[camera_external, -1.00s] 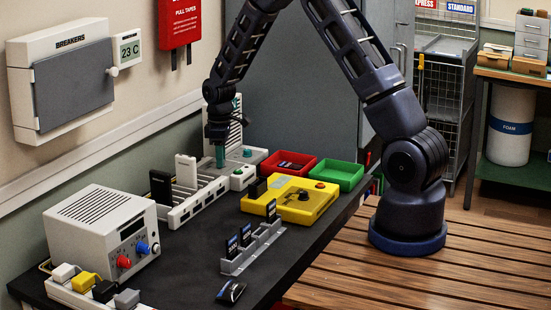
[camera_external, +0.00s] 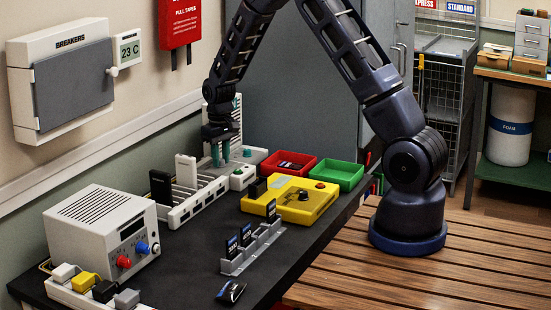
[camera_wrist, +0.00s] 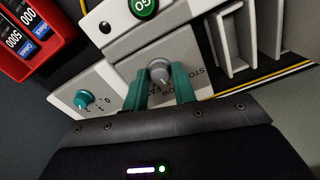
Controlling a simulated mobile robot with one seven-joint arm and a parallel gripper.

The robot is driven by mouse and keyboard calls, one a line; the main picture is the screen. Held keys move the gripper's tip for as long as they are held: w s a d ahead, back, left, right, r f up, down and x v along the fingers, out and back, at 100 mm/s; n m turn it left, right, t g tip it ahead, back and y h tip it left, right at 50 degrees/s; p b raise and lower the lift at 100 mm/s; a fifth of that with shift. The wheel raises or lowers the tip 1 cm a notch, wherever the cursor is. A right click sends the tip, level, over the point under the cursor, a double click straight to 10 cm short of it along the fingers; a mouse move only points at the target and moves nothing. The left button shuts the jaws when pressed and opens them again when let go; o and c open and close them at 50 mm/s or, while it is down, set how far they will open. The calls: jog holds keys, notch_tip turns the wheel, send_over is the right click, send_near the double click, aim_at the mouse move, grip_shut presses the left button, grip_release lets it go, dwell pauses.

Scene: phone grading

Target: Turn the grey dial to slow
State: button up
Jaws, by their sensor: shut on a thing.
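The grey dial (camera_wrist: 159,75) shows in the wrist view on a light panel, between the two teal fingers of my gripper (camera_wrist: 159,88). The fingers are shut on it from both sides. Letters are printed around it, partly covered by the fingers; an "STO" shows at its right. I cannot clearly read where the dial points. In the external view my gripper (camera_external: 220,155) points down at the white unit at the back of the bench, and the grey dial is hidden there.
A green GO button (camera_wrist: 143,5) and a teal knob (camera_wrist: 84,98) with number marks are near the dial. A red tray (camera_external: 288,162), a green tray (camera_external: 337,175) and a yellow device (camera_external: 283,205) stand to the right. A white rack (camera_external: 190,210) stands in front.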

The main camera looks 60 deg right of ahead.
aim_at(221, 160)
jog(key=shift+m, duration=0.6)
jog(key=o, duration=1)
jog(key=shift+r, duration=0.15)
notch_tip(221, 160, up, 10)
jog(key=shift+r, duration=0.25)
